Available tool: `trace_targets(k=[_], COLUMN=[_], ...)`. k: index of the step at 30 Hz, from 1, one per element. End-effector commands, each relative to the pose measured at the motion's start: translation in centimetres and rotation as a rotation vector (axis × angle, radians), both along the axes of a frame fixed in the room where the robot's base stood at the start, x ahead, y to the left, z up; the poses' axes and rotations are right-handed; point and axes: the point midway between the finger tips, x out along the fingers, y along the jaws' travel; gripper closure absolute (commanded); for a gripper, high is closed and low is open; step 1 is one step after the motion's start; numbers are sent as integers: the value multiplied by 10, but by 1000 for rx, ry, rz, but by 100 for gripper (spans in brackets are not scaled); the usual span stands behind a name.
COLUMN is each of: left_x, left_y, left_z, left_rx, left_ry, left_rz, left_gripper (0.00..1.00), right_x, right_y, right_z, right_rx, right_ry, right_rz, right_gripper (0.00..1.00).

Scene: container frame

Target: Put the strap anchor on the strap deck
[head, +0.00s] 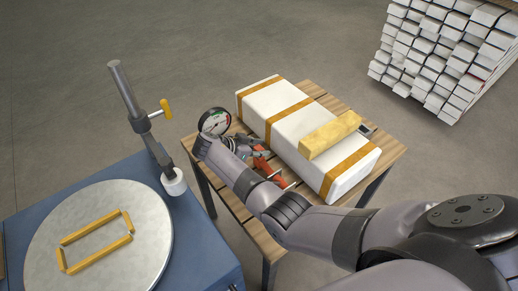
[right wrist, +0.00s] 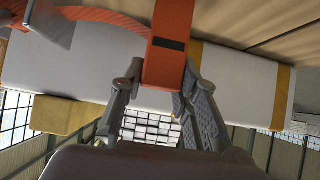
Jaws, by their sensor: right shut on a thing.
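My right gripper (head: 262,152) is beside the near long side of a white box, low over the slatted wooden table (head: 232,206). In the right wrist view my right gripper (right wrist: 160,85) is shut on an orange piece with a dark slot (right wrist: 170,42), which looks like the strap anchor. An orange strap (right wrist: 105,17) runs from near it toward a grey metal part (right wrist: 57,22) at upper left. In the head view the orange piece (head: 268,170) is partly hidden by my arm. I cannot tell whether it touches the table, which may be the strap deck. My left gripper is not in view.
The white box (head: 290,120) has several yellow-brown bands, and a yellow block (head: 330,134) lies on top. At left, a blue bench (head: 200,235) carries a round metal plate (head: 105,205) with a yellow outline and a pole stand (head: 130,95). White stacked bars (head: 445,55) stand at back right.

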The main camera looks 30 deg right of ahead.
Motion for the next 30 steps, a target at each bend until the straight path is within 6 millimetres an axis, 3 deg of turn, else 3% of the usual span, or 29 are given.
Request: trace_targets(k=[3, 4, 12, 23, 30], left_x=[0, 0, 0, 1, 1], left_y=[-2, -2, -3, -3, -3], left_z=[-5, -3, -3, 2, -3], left_rx=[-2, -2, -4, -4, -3], left_ry=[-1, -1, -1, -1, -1], left_rz=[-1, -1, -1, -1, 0], left_gripper=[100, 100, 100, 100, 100], right_x=[0, 0, 0, 0, -4], right_y=[0, 0, 0, 0, 30], right_z=[-4, -3, -3, 2, 21], right_rx=[-1, 0, 0, 0, 2], right_ry=[-2, 0, 1, 0, -2], right_rz=[0, 0, 1, 0, 2], right_gripper=[100, 69, 51, 51, 51])
